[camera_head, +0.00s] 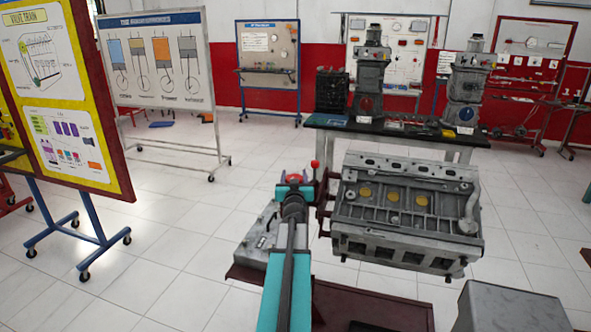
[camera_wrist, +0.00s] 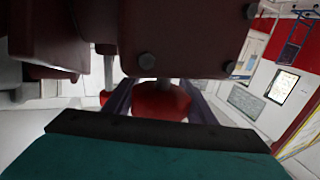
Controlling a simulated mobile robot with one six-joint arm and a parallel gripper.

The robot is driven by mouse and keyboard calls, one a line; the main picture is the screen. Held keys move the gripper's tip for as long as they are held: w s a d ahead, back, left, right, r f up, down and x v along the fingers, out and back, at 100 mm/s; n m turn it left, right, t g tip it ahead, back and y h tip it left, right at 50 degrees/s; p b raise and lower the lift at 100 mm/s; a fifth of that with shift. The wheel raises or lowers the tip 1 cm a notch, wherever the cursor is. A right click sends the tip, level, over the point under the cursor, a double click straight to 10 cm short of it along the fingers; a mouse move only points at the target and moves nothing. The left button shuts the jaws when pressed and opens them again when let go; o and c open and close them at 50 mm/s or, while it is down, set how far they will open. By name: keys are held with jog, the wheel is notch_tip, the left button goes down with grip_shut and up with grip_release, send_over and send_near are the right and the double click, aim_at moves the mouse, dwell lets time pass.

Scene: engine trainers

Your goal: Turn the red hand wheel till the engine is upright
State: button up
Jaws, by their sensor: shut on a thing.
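The grey engine block (camera_head: 405,215) hangs on a dark red stand at the right of the head view. It is tilted, with its face of yellow round parts turned towards me. My arm reaches forward to the stand's left side, and my gripper (camera_head: 293,190) is at a red part there. In the wrist view the red hand wheel (camera_wrist: 160,102) is between the two dark fingers of my gripper (camera_wrist: 160,112), which is shut on it. A shaft runs from the wheel to a dark red bracket (camera_wrist: 185,35). My gripper hides much of the wheel.
A red knob (camera_head: 315,164) stands up just right of my gripper. A dark table (camera_head: 350,124) with engine models is behind the engine. A grey box (camera_head: 500,308) is at the lower right. Display boards (camera_head: 155,60) stand at the left, with open tiled floor between.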

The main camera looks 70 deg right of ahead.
jog(key=shift+w+r+n+t+p, duration=0.2)
jog(key=shift+r+n+t+p, duration=0.3)
jog(key=shift+p, duration=3.25)
jog(key=shift+a+f+y+p, duration=0.2)
jog(key=shift+f+y+p, duration=0.15)
jog(key=shift+p, duration=0.85)
jog(key=shift+s+a+f, duration=0.1)
jog(key=shift+a+f, duration=0.05)
jog(key=shift+f, duration=0.15)
jog(key=o, duration=1)
jog(key=shift+r, duration=0.1)
jog(key=shift+o, duration=0.2)
jog(key=shift+p, duration=0.3)
